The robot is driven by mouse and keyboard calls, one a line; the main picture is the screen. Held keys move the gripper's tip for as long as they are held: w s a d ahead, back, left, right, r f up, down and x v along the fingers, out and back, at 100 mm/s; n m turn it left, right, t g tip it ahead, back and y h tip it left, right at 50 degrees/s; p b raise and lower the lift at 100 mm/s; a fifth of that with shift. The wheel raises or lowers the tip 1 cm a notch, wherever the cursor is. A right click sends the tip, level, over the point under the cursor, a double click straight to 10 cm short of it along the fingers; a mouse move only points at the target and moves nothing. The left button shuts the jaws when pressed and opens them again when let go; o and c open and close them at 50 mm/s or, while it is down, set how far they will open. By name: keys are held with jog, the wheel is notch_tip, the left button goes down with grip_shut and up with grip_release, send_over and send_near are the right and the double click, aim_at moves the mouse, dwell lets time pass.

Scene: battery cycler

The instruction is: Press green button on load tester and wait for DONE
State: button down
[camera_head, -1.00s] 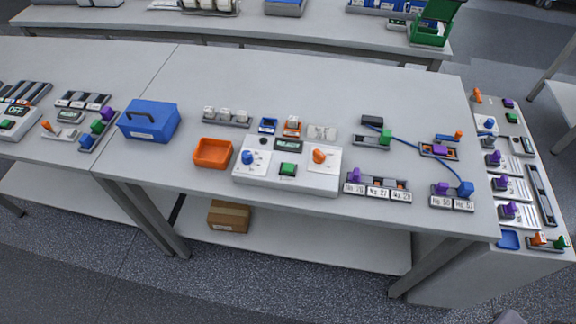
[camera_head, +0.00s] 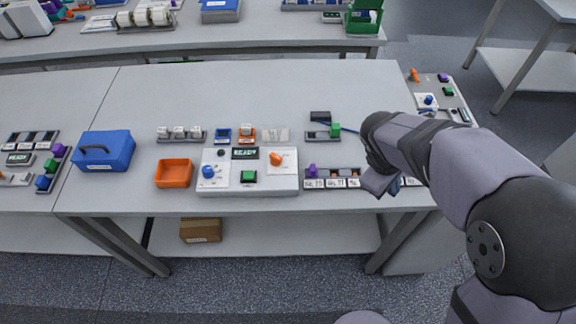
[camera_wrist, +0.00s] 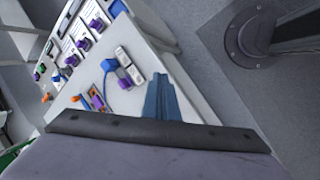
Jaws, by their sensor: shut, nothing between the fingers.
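The load tester (camera_head: 275,187) is a white box near the front edge of the middle table in the head view. Its green button (camera_head: 249,176) sits at the front middle, uncovered. A dark display (camera_head: 245,153) behind it reads READY. A blue knob (camera_head: 208,171) stands on the left and an orange knob (camera_head: 276,158) on the right. My gripper (camera_head: 378,184) is well to the right of the tester, apart from the button. In the wrist view my gripper (camera_wrist: 158,82) is shut and empty; the tester is not clearly visible there.
An orange bin (camera_head: 174,174) stands left of the tester, and a blue box (camera_head: 104,151) farther left. Numbered blocks (camera_head: 332,182) lie between the tester and my gripper. Small fixtures line up behind the tester. The table behind them is clear.

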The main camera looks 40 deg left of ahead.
jog(key=s+a+r+n+t, duration=0.1)
jog(key=a+n, duration=0.2)
jog(key=a, duration=0.5)
notch_tip(320, 180, up, 2)
jog(key=n+t+y+p, duration=0.4)
jog(key=n+y, duration=0.1)
jog(key=n, duration=0.6)
send_over(246, 178)
jog(key=shift+r, duration=0.2)
jog(key=shift+f, duration=0.15)
jog(key=shift+f+b, duration=3.05)
jog(key=shift+f, duration=1.2)
jog(key=shift+f, duration=0.2)
jog(key=shift+f+b, duration=0.25)
jog(key=shift+b, duration=0.2)
